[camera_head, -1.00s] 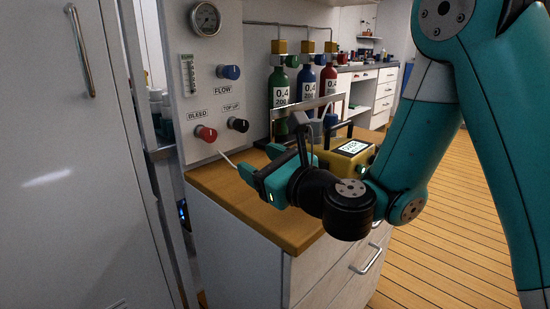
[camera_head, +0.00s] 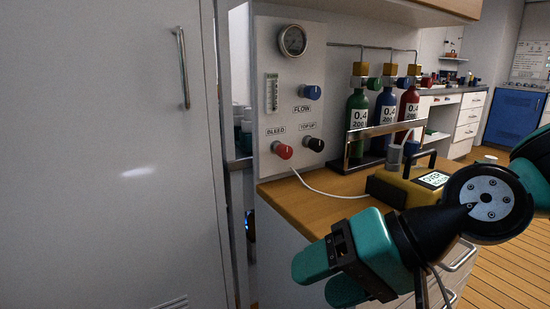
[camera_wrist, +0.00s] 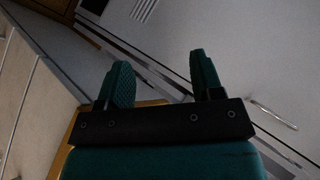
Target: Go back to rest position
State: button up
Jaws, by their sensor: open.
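My gripper (camera_head: 325,277) is at the lower middle of the head view, in front of the counter's near edge and lower than the panel. Its teal jaws point to the left. In the wrist view my gripper (camera_wrist: 158,82) shows two teal fingers apart with nothing between them. The fill panel (camera_head: 290,105) stands upright behind it, with a round gauge (camera_head: 292,40), a blue FLOW knob (camera_head: 312,92), a red BLEED knob (camera_head: 284,151) and a dark TOP-UP knob (camera_head: 316,145). My gripper is apart from all of them.
Green (camera_head: 357,112), blue (camera_head: 386,108) and red (camera_head: 408,106) cylinders stand in a rack on the wooden counter (camera_head: 300,202). A yellow device (camera_head: 396,190) with a handle sits near my arm; a white hose runs toward the panel. A tall grey door (camera_head: 110,160) fills the left.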

jog(key=s+d+f+n+g+h, duration=0.1)
jog(key=s+d+n+g+h, duration=0.1)
jog(key=s+d+n+h, duration=0.55)
notch_tip(320, 180, up, 25)
jog(key=w+d+m+y+p, duration=0.1)
jog(key=p, duration=2.4)
jog(key=shift+w+y, duration=0.25)
jog(key=shift+y, duration=0.1)
jog(key=shift+d, duration=0.1)
